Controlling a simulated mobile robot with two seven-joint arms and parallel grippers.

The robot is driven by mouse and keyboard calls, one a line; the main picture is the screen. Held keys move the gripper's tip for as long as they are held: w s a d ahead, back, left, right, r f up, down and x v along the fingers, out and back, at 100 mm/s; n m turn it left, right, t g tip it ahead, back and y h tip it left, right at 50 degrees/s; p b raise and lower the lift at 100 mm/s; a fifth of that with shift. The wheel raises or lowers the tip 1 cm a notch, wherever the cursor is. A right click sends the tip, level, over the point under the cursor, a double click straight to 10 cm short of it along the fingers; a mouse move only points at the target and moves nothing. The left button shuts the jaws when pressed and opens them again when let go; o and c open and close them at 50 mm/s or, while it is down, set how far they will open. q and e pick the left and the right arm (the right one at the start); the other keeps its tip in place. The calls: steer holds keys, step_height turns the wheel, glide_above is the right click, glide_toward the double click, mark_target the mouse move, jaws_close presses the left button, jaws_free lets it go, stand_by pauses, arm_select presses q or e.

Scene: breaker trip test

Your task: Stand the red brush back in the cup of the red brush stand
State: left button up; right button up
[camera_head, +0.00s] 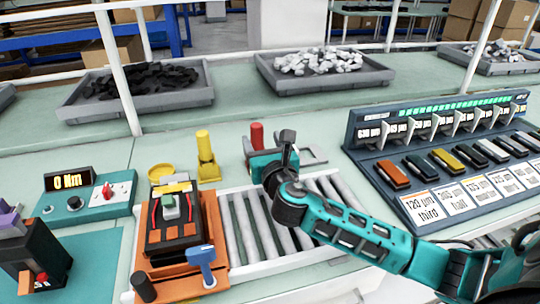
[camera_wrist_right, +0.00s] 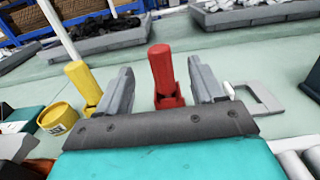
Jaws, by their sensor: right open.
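The red brush (camera_head: 257,134) stands upright, its handle showing just beyond my right gripper (camera_head: 262,147). In the right wrist view the brush (camera_wrist_right: 160,66) rises from the red stand (camera_wrist_right: 171,101), tilted slightly in the picture. Its lower end is hidden in or behind the stand, so I cannot tell how deep it sits. My right gripper (camera_wrist_right: 160,78) is open, with one grey finger on each side of the brush and visible gaps to both. In the head view the gripper hides the red stand. My left gripper is not in view.
A yellow brush and stand (camera_head: 208,168) and a yellow dish (camera_head: 161,171) are to the left. A light grey bracket (camera_wrist_right: 262,101) lies right of the gripper. A roller track (camera_head: 235,232) runs under my right arm. A labelled rack (camera_head: 440,150) stands at right.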

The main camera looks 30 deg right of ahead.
steer(key=v, duration=0.6)
steer(key=shift+s+a, duration=0.1)
steer(key=shift+s, duration=0.2)
